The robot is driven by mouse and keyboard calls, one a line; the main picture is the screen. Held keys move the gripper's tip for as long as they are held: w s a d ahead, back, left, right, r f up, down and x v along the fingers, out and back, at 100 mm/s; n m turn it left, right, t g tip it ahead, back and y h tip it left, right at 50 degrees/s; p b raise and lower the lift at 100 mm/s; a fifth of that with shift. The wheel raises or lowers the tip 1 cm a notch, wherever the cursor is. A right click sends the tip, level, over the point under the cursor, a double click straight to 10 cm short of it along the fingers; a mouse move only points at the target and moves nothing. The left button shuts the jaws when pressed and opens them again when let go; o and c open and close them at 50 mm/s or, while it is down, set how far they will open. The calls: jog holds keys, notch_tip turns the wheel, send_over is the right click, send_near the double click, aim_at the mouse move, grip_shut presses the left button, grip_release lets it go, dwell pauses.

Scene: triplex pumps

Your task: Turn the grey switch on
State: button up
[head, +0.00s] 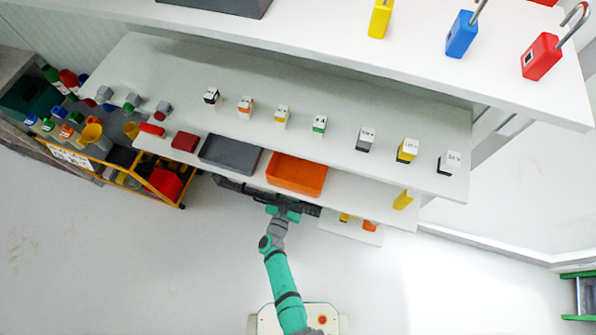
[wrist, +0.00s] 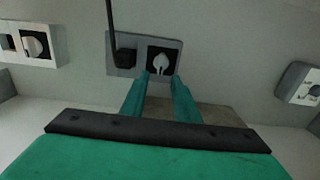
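In the wrist view, a grey plate (wrist: 122,44) is on the pale wall ahead. Its right part is a black square carrying a pale rotary knob (wrist: 161,63), which I take as the grey switch. A black plug with a cable is on its left part. My gripper (wrist: 160,80) has its two green fingers apart, with the knob showing between and just beyond the tips. I cannot tell whether they touch it. In the head view, my wrist (head: 284,213) reaches the shelf unit's front edge; the fingers and switch are hidden there.
In the wrist view, a white plate (wrist: 30,44) with another knob is at left and a tilted plate (wrist: 298,84) at right. In the head view, an orange tray (head: 297,173) and a grey tray (head: 230,154) sit on the shelf above my wrist. The front floor is clear.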

jog(key=x, duration=0.4)
jog(key=shift+w+d, duration=0.25)
jog(key=shift+w, duration=0.05)
jog(key=shift+a, duration=0.25)
grip_shut()
